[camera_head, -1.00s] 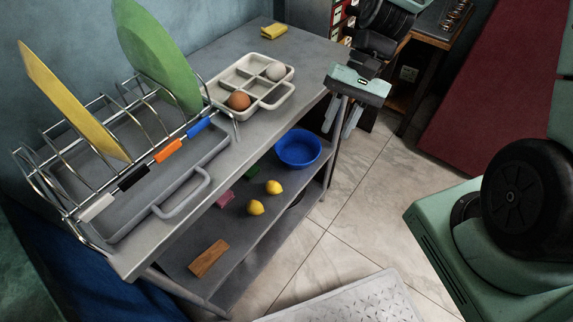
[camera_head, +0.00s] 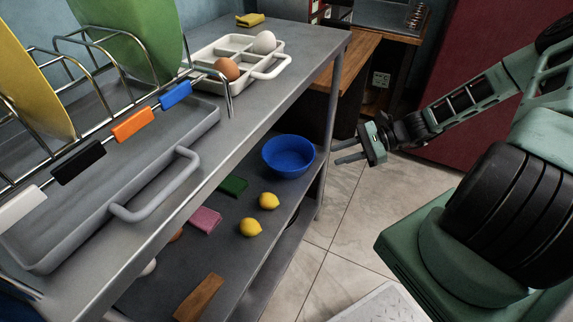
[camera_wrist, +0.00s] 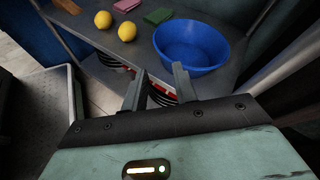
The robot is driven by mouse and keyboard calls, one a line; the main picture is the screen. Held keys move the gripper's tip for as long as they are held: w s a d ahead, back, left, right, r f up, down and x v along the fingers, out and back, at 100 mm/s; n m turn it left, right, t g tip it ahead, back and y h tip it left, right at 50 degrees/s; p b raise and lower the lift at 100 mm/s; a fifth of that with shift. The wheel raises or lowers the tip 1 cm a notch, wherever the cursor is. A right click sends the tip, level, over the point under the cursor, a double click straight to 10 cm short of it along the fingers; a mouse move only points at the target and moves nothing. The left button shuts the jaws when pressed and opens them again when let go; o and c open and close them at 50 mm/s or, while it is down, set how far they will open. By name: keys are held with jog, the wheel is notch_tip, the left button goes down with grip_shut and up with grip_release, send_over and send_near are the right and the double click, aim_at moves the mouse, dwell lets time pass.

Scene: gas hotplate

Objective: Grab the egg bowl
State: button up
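A blue bowl (camera_head: 288,157) stands upright on the shelf under the table top, near its right end; it looks empty. It also shows in the wrist view (camera_wrist: 192,50), just beyond my fingers. A white divided tray (camera_head: 238,44) on the table top holds a brown egg (camera_head: 227,69) and a white egg (camera_head: 264,41). My gripper (camera_head: 338,152) is to the right of the blue bowl, outside the shelf, pointing toward it. In the wrist view its two fingers (camera_wrist: 160,72) are apart with nothing held between them.
Two lemons (camera_head: 268,201), a pink sponge (camera_head: 205,220), a green sponge (camera_head: 233,185) and a wooden block (camera_head: 199,298) lie on the shelf. The table leg (camera_head: 327,135) stands between bowl and gripper in the head view. A plate rack (camera_head: 100,150) fills the table's left.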

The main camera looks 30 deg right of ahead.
jog(key=b, duration=0.2)
send_near(295, 170)
jog(key=x, duration=0.4)
jog(key=shift+w+a+f, duration=0.15)
jog(key=shift+w+f, duration=0.15)
jog(key=shift+w, duration=0.05)
jog(key=b+x, duration=0.2)
jog(key=x, duration=0.2)
jog(key=shift+a+f+b, duration=0.15)
jog(key=shift+a+b, duration=0.25)
jog(key=shift+w+a, duration=0.15)
jog(key=shift+a, duration=0.1)
jog(key=shift+c, duration=0.2)
grip_shut()
